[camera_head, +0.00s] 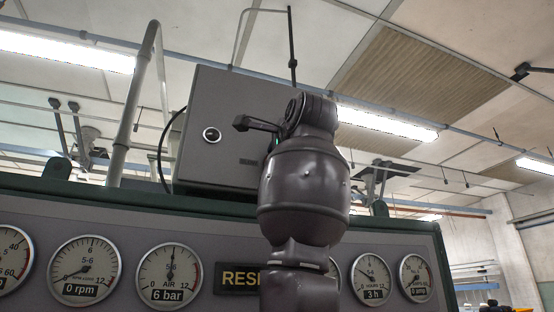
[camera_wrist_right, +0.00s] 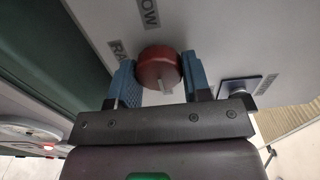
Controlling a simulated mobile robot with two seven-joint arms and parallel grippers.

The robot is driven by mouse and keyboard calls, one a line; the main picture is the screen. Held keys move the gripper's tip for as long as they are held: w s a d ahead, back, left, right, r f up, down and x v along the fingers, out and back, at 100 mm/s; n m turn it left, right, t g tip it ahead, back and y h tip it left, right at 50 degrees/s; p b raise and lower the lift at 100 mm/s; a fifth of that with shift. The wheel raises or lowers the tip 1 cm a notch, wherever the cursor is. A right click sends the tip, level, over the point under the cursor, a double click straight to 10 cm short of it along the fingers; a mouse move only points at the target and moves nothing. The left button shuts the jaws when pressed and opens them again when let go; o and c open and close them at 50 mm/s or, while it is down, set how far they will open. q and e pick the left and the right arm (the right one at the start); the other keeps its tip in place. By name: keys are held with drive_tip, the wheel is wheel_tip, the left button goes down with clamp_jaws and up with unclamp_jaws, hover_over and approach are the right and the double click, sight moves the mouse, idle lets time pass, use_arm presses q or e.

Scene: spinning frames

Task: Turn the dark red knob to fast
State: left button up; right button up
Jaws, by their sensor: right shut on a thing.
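The dark red knob (camera_wrist_right: 158,66) sits on a grey panel face in the right wrist view. A pale mark on it shows at its lower edge, toward the gripper. My right gripper (camera_wrist_right: 161,76) is shut on the knob, with one blue finger on each side of it. A label ending in "OW" (camera_wrist_right: 149,13) is above the knob, and a partly cut label (camera_wrist_right: 117,50) is to its left. Another small label (camera_wrist_right: 266,84) lies to the right, too small to read. The knob does not show in the head view. My left gripper is not in view.
A dark blue square part (camera_wrist_right: 240,88) sits right of the knob. The head view shows a green-edged gauge panel (camera_head: 118,215), with a dial reading 0 rpm (camera_head: 85,270) and a grey box (camera_head: 225,130) behind. One of my arm's links covers part of the panel.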

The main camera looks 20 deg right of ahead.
idle(0.5)
drive_tip(key=o, duration=0.9)
drive_tip(key=shift+s, duration=0.1)
drive_tip(key=s+b, duration=0.2)
drive_tip(key=s, duration=0.8)
drive_tip(key=shift+s+d+b, duration=0.2)
drive_tip(key=shift+s+b, duration=0.15)
drive_tip(key=shift+b, duration=0.05)
